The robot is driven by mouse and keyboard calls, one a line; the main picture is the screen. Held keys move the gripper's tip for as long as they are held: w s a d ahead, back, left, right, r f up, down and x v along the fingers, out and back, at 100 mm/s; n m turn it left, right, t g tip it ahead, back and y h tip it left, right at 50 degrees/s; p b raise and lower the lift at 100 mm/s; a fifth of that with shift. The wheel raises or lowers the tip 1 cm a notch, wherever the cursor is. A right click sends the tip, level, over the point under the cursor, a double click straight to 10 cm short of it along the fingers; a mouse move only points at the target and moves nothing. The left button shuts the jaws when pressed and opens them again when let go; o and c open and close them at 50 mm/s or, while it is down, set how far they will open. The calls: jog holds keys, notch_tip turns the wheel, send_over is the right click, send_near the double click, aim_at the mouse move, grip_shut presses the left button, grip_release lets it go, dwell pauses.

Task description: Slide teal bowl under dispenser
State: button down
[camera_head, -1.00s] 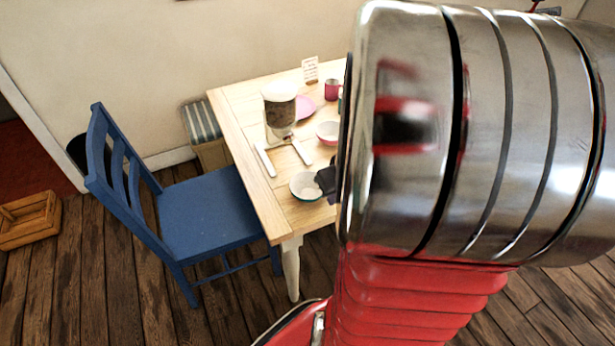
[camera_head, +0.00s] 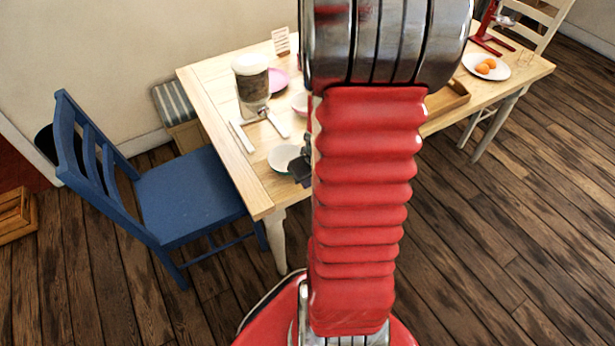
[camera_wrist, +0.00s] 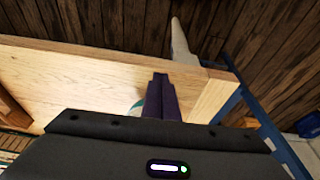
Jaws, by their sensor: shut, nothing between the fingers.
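The teal bowl (camera_head: 284,158), pale inside with a teal outer side, stands upright on the table near its front left corner. The dispenser (camera_head: 251,88), a clear container with brown contents and a white top, stands farther back, with two white rails in front of it. My gripper (camera_head: 303,168) is just right of the bowl, partly hidden by my arm. In the wrist view my gripper (camera_wrist: 161,92) has its fingers together and empty, and a sliver of the teal bowl (camera_wrist: 137,106) shows beside them. I cannot tell whether they touch.
The wooden table (camera_head: 213,104) also holds a pink plate (camera_head: 278,80), a pink bowl (camera_head: 300,103), a small card (camera_head: 281,41), a wooden tray (camera_head: 447,98) and a white plate with orange fruit (camera_head: 486,67). A blue chair (camera_head: 185,195) stands at the left. My arm covers the middle.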

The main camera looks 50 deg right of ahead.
jog(key=shift+w+d, duration=0.25)
jog(key=shift+w, duration=0.75)
jog(key=shift+w+d, duration=0.25)
jog(key=shift+w, duration=0.7)
jog(key=shift+d, duration=0.1)
